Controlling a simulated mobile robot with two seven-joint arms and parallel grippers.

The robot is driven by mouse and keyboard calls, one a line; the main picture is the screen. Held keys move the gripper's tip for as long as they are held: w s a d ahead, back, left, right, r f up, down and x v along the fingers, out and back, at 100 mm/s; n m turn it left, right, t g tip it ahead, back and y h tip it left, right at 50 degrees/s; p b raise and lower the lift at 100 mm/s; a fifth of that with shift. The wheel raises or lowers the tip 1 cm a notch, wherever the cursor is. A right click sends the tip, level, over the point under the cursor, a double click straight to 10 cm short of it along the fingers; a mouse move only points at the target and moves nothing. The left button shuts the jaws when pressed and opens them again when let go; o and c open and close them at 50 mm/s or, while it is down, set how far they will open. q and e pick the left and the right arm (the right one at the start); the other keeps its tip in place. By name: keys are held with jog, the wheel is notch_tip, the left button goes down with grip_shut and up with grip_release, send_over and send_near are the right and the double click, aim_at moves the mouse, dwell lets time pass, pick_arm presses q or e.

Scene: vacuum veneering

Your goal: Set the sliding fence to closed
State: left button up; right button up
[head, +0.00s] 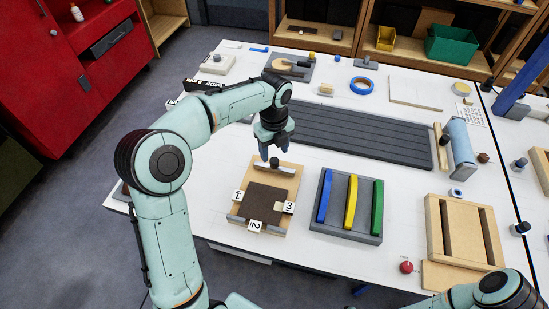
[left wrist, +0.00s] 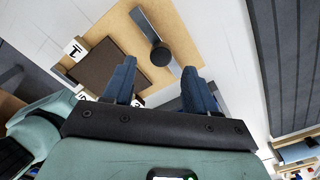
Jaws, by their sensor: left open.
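The sliding fence (head: 285,170) is a grey metal bar with a dark round knob (head: 274,162) across the far part of a wooden board (head: 292,184). A brown square panel (head: 265,200) lies nearer on the board, with a strip of bare wood between it and the fence. My left gripper (head: 274,151) is open and empty above the knob, pointing down. In the left wrist view, the fence (left wrist: 146,26) and its knob (left wrist: 161,54) show just beyond the fingertips (left wrist: 155,72), apart from them. My right gripper is out of view; part of that arm shows at lower right.
White blocks marked 1 (head: 238,196), 2 (head: 254,226) and 3 (head: 288,207) sit around the panel. A grey tray (head: 344,235) with blue, yellow and green strips stands to the right. A grey slatted bed (head: 350,135) lies behind. Bare white table shows left of the board.

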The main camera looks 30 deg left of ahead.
aim_at(274, 160)
pick_arm(q)
notch_tip(274, 160, down, 3)
jog(key=shift+r, duration=0.1)
jog(key=shift+f, duration=0.7)
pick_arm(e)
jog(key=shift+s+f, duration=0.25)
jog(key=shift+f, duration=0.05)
pick_arm(q)
grip_shut()
jog(key=s+b, duration=0.1)
jog(key=s, duration=0.1)
jog(key=s+d+b, duration=0.1)
jog(key=s, duration=0.2)
jog(key=shift+s+d+b, duration=0.15)
jog(key=shift+s+b, duration=0.05)
jog(key=shift+b, duration=0.15)
jog(key=shift+w, duration=0.15)
grip_release()
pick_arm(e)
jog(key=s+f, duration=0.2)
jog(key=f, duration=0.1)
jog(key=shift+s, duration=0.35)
